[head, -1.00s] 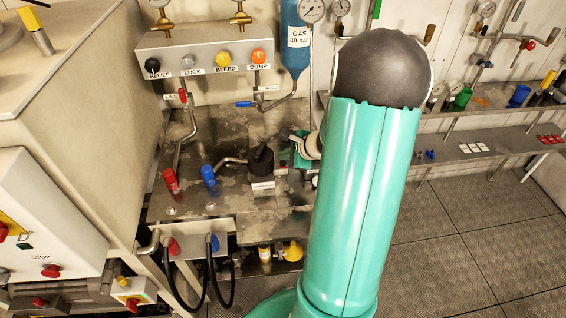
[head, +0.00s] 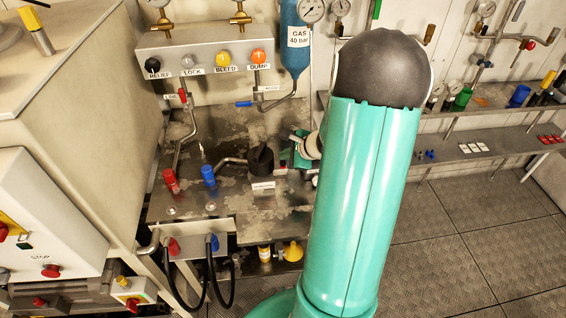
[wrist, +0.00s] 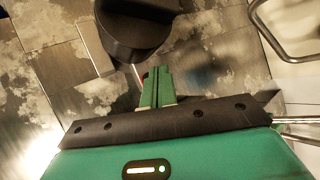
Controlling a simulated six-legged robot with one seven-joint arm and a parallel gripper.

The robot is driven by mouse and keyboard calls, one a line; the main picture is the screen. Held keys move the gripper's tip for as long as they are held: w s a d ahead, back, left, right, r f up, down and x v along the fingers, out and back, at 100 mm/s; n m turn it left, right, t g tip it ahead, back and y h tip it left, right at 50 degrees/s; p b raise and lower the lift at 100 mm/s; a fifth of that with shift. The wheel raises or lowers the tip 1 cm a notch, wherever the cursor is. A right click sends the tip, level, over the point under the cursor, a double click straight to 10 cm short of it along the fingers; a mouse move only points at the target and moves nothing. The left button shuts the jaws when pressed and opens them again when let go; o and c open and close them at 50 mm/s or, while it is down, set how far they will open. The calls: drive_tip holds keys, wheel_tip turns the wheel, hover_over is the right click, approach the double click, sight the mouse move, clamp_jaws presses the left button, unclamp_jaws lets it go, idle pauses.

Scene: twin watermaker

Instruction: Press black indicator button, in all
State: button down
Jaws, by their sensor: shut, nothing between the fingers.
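A black round button (head: 152,64) labelled RELIEF sits at the left end of a grey panel (head: 202,50) in the head view. Grey LOCK (head: 188,62), yellow BLEED (head: 223,59) and orange DUMP (head: 258,57) buttons stand to its right. My gripper (head: 288,158) is low and to the right of that panel, partly hidden by my arm. In the wrist view its green fingers (wrist: 155,84) are together and empty. They point toward a large black knob (wrist: 133,38), which also shows in the head view (head: 261,160). A small red spot shows beside the fingertips; contact is unclear.
Red (head: 171,180) and blue (head: 208,175) capped fittings stand on the worn metal bench (head: 225,205). Pipes and a blue gas cylinder (head: 294,40) are close around the panel. A white cabinet (head: 60,235) with a red STOP button is at left. Floor is open at right.

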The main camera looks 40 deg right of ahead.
drive_tip(key=shift+f, duration=0.1)
drive_tip(key=shift+f, duration=0.35)
drive_tip(key=shift+f, duration=0.4)
idle(0.8)
idle(0.4)
drive_tip(key=shift+r, duration=0.85)
wheel_tip(320, 180, up, 5)
idle(1.0)
